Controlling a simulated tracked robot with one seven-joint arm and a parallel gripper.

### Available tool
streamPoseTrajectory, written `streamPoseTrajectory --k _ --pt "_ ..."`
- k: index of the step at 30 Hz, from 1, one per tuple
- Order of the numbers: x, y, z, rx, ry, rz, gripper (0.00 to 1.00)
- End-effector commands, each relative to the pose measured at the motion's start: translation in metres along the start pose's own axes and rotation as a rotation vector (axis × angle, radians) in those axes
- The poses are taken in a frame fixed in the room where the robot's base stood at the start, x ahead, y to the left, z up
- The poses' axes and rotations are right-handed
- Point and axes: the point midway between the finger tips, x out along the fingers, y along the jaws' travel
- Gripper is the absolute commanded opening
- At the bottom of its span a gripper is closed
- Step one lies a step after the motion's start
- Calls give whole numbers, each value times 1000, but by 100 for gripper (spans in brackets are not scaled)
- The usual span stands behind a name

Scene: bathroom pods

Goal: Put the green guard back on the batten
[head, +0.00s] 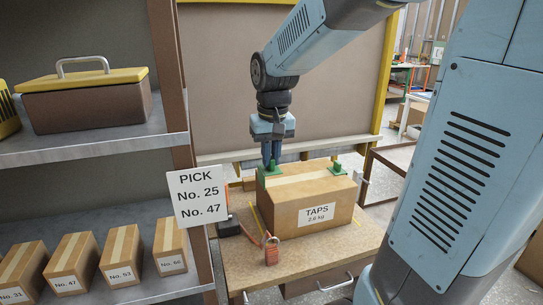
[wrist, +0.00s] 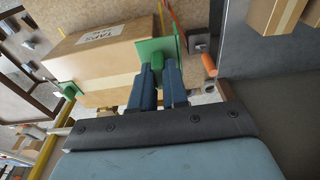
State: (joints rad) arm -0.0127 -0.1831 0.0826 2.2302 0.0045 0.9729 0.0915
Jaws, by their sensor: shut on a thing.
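My gripper (head: 271,163) points down at the back left corner of the cardboard box and is shut on a green guard (head: 262,178). In the wrist view, the guard (wrist: 154,50) shows at the fingertips as a flat green plate against or very near the box's end; I cannot tell whether it touches. A second green piece (head: 337,169) is at the box's back right edge and also shows in the wrist view (wrist: 69,90). A pale wooden strip (head: 228,156), which looks like the batten, runs behind the box, partly hidden by my gripper.
The box marked TAPS (head: 300,207) rests on a wooden bench top (head: 255,266). A shelf (head: 95,146) with a toolbox (head: 85,100) and small boxes stands close on the left.

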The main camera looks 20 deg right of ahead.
Motion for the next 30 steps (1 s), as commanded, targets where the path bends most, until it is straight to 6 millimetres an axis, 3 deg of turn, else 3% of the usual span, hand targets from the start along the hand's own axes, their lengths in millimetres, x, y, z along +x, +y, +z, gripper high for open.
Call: streamPoseTrajectory --k 7,30 --pt "-12 -2 7 1 2 0 0" --pt "-62 -2 1 1 1 0 0"
